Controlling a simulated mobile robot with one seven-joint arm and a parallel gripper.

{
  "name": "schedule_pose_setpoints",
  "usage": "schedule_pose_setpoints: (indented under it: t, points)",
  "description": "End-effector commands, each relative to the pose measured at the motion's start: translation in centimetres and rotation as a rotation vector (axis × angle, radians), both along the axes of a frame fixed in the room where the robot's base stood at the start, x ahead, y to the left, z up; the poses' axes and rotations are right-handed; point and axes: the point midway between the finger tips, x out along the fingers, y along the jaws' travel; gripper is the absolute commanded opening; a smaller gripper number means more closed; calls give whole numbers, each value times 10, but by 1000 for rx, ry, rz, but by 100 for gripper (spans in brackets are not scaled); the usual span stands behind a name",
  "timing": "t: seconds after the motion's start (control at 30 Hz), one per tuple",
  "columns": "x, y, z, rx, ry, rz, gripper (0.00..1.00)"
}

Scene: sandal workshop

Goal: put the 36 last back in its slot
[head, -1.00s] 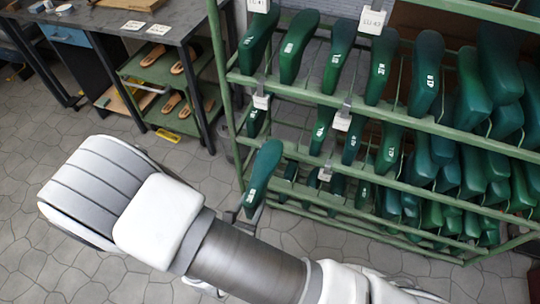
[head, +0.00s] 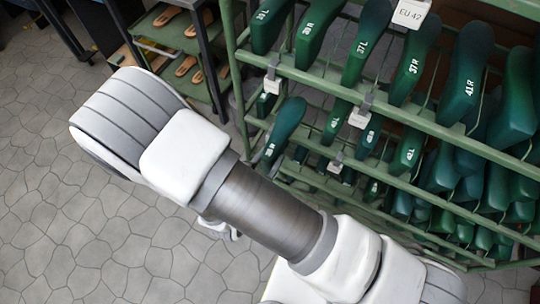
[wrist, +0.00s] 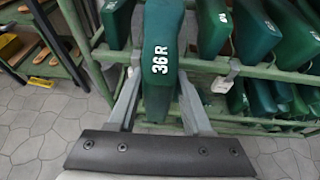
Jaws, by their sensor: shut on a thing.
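A dark green last marked 36 R (wrist: 161,50) is between the two grey fingers of my gripper (wrist: 160,100) in the wrist view. The gripper is shut on it, and its number faces the camera. In the head view the held last (head: 286,125) tilts at the left end of the green rack (head: 385,110), in front of the middle tier. The arm hides most of my gripper there. On that tier a gap shows between a last at the left end (head: 265,104) and another to the right (head: 337,121); the held last partly covers it. I cannot tell whether it touches the rack.
Several green lasts fill the rack's tiers. White tags hang from the rails, one reading EU 42 (head: 411,13). A dark bench with shelved sandals (head: 187,66) stands left of the rack. The stone floor (head: 130,230) at lower left is clear.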

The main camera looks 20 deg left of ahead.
Motion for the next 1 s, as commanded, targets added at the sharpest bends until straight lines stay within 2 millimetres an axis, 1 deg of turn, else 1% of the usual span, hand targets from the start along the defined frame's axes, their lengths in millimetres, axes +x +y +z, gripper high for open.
schedule_pose_setpoints:
  t: [1.0]
  points:
    - [71, -6, 1, 0, -3, -2, 0]
